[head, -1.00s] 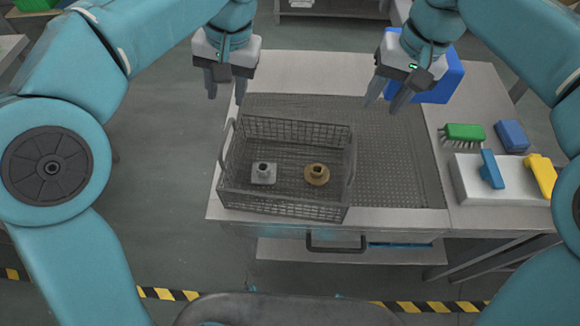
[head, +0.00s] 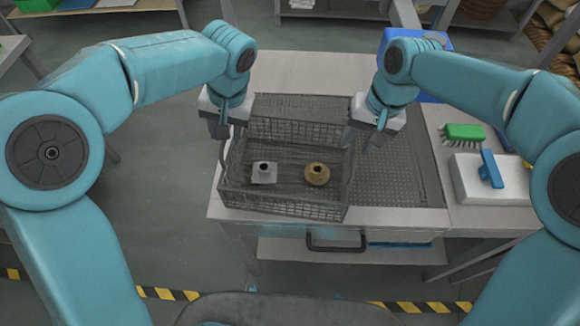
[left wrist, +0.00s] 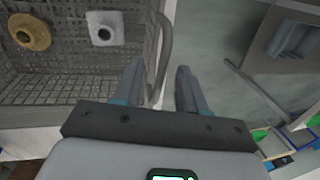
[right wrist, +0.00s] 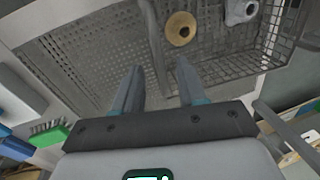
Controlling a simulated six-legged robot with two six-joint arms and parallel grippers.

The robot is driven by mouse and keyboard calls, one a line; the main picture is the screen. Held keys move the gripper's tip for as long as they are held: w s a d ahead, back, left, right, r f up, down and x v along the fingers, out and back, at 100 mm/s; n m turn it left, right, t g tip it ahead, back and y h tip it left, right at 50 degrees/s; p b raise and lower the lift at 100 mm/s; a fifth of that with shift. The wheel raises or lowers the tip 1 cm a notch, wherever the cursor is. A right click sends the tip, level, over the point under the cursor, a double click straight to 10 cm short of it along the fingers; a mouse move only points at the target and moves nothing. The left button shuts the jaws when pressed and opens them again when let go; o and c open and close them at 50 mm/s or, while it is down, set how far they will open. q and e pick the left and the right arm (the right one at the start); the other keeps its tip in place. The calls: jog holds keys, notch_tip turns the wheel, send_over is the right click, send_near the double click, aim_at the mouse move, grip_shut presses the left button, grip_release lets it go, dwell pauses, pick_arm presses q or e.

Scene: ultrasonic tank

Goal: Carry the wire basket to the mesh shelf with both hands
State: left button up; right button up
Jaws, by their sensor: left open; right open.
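The grey wire basket (head: 282,206) stands on the left part of the bench top. A grey square fitting (head: 264,172) and a brass round fitting (head: 317,174) lie in it. My left gripper (head: 228,132) is open at the basket's left end; its wrist view shows the basket's handle (left wrist: 166,48) between the fingers. My right gripper (head: 362,136) is open at the right end; its wrist view shows the other handle (right wrist: 155,40) between the fingers. Neither gripper is closed on a handle. A perforated grey mesh surface (head: 405,165) lies under and right of the basket.
A green brush (head: 464,132) and a white box with a blue handle (head: 490,170) stand at the bench's right side. A blue box (head: 432,50) is at the back, partly hidden by my right arm.

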aim_at(349, 158)
pick_arm(q)
jog(key=f, duration=0.1)
jog(key=a+f, duration=0.1)
jog(key=f, duration=0.1)
jog(key=shift+f, duration=0.3)
pick_arm(e)
jog(key=f, duration=0.1)
jog(key=a+f, duration=0.1)
jog(key=f, duration=0.1)
jog(key=shift+f, duration=0.25)
pick_arm(q)
jog(key=shift+f, duration=0.3)
pick_arm(e)
jog(key=shift+d+f, duration=0.1)
jog(key=shift+f, duration=0.15)
pick_arm(q)
jog(key=c, duration=0.6)
pick_arm(e)
jog(key=c, duration=0.6)
pick_arm(q)
grip_shut()
pick_arm(e)
grip_shut()
